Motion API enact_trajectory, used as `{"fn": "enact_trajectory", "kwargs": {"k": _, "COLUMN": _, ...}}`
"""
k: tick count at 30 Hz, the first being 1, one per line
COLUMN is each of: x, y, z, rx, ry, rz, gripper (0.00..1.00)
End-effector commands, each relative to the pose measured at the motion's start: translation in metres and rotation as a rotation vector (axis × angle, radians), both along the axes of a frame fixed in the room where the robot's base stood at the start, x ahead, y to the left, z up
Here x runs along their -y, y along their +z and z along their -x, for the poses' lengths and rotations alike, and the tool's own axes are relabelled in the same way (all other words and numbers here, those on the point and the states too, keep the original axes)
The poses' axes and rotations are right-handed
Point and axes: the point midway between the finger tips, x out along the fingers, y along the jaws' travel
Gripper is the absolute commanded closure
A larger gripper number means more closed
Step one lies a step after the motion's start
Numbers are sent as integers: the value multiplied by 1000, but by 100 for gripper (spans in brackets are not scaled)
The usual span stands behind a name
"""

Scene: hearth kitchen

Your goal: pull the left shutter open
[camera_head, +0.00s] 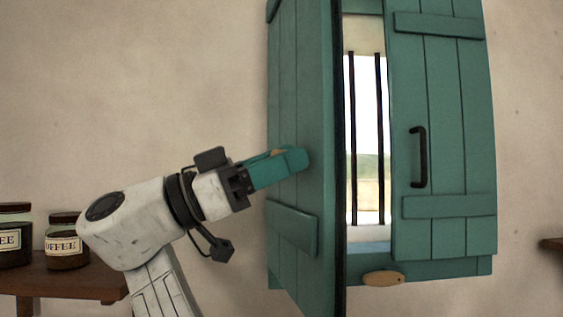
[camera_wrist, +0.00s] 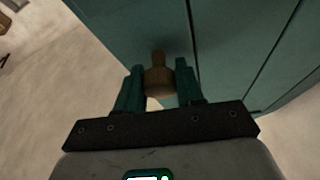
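The left shutter (camera_head: 300,80) is a teal plank panel. It stands partly open, its free edge swung out toward me, with a bright gap to its right. My gripper (camera_head: 290,160) is at the shutter's front face, a little below mid-height. In the wrist view a wooden knob (camera_wrist: 159,82) sits between the two teal fingers of my gripper (camera_wrist: 159,85). The fingers appear to touch its sides. The shutter face (camera_wrist: 230,40) lies just beyond. In the head view the fingers mostly hide the knob.
The right shutter (camera_head: 450,130) is closed and has a black handle (camera_head: 418,157). Dark bars (camera_head: 380,130) cross the window opening. A wooden latch (camera_head: 383,278) is on the lower frame. Two labelled jars (camera_head: 66,243) stand on a shelf (camera_head: 60,279) at left, near my arm.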

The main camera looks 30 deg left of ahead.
Motion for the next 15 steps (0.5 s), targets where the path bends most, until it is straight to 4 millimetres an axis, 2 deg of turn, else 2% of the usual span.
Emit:
{"fn": "enact_trajectory", "kwargs": {"k": 1, "x": 0, "y": 4, "z": 0, "rx": 6, "ry": 5, "rz": 2, "gripper": 59}}
{"fn": "enact_trajectory", "kwargs": {"k": 7, "x": 0, "y": 2, "z": 0, "rx": 2, "ry": 3, "rz": 0, "gripper": 40}}
{"fn": "enact_trajectory", "kwargs": {"k": 15, "x": -1, "y": 1, "z": 1, "rx": 1, "ry": 1, "rz": 0, "gripper": 39}}
